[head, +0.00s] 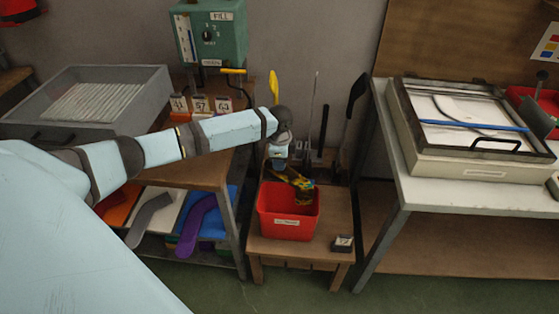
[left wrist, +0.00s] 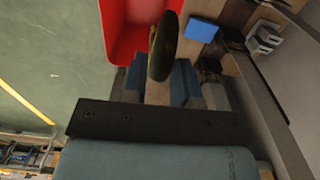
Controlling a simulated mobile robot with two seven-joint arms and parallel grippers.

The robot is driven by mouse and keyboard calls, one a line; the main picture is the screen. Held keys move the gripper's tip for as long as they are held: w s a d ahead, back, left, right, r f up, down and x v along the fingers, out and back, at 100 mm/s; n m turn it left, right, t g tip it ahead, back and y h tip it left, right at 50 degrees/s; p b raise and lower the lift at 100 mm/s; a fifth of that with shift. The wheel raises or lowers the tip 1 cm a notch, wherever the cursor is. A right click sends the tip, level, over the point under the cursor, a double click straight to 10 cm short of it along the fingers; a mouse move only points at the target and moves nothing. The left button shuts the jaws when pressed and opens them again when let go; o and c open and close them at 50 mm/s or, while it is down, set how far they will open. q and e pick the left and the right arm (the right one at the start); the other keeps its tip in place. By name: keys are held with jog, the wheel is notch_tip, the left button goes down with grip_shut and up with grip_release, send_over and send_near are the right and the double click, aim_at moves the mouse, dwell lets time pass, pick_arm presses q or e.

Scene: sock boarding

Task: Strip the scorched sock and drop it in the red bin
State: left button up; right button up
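The scorched sock (head: 301,184), patterned dark, green and yellow, hangs tilted from my left gripper (head: 281,164). Its lower end reaches into the opening of the red bin (head: 287,228), which has a white label. In the left wrist view, the sock (left wrist: 163,48) shows as a dark oval with a yellowish edge. It lies between the blue fingertips of my left gripper (left wrist: 160,78), and the fingers stand apart by about its width. The red bin (left wrist: 122,38) is beside it there. My right gripper is not in view.
The bin stands on a low wooden stand (head: 335,215) with a small dark tag block (head: 343,243). A grey tray (head: 88,100) and a green control box (head: 208,35) are left. A pale table (head: 470,188) with a framed press is right. Upright tools stand behind the bin.

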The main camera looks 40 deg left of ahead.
pick_arm(q)
jog(key=shift+o, duration=1.3)
notch_tip(320, 180, up, 14)
jog(key=p, duration=0.2)
jog(key=shift+f, duration=0.1)
